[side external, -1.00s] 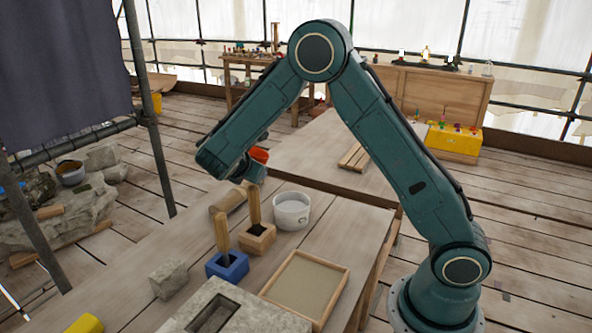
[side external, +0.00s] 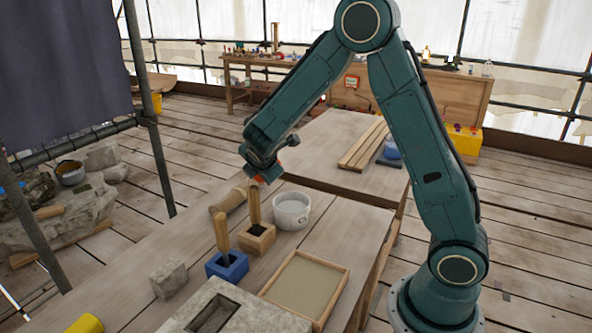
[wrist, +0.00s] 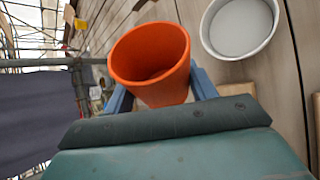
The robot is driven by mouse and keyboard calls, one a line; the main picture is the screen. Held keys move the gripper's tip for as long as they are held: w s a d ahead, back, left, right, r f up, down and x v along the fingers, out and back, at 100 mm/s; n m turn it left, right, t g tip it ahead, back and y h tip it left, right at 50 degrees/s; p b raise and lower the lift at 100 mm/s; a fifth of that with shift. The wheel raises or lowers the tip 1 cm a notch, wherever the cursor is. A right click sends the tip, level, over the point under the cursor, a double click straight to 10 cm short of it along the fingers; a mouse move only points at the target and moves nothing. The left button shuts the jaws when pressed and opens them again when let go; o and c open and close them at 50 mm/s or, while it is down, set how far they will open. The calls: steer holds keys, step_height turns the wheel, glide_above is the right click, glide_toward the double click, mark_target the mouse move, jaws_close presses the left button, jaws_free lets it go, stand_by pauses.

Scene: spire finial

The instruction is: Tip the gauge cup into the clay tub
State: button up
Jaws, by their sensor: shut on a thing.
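My gripper (wrist: 162,92) is shut on an orange cup (wrist: 150,48), taken as the gauge cup, with one blue finger at each side. In the wrist view the cup's open mouth faces up in the picture and its inside is shaded; I cannot tell what it holds. In the side view only a little orange shows by the gripper (side external: 263,172), above the bench. A round white tub (side external: 291,211), likely the clay tub, stands on the bench just right of and below the gripper. It also shows in the wrist view (wrist: 208,42), apart from the cup, with a pale grey inside.
A wooden block with an upright handle (side external: 255,218) and a blue block with another (side external: 225,250) stand near the tub. A cylinder (side external: 228,203) lies to the left. A shallow framed tray (side external: 337,306) and stone blocks (side external: 169,278) are nearer the camera.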

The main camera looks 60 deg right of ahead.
steer(key=shift+s+d+f+m+t+y, duration=0.15)
steer(key=shift+f+m+t+y, duration=0.85)
steer(key=shift+t+y, duration=0.35)
stand_by(2.0)
steer(key=shift+m+t+y, duration=0.55)
steer(key=shift+m+t, duration=0.15)
steer(key=shift+t, duration=0.05)
steer(key=f, duration=0.1)
steer(key=s+d+f, duration=0.1)
steer(key=f, duration=0.2)
steer(key=shift+s+d, duration=0.25)
steer(key=shift+d, duration=0.05)
steer(key=shift+f, duration=0.15)
steer(key=shift+w+a+r+n+g+h, duration=0.15)
steer(key=shift+a+r+g, duration=0.1)
steer(key=shift+r, duration=0.25)
steer(key=shift+w+a+r+n+g+h, duration=0.15)
steer(key=shift+r+g, duration=0.1)
steer(key=shift+r, duration=0.2)
steer(key=shift+r, duration=0.1)
stand_by(0.4)
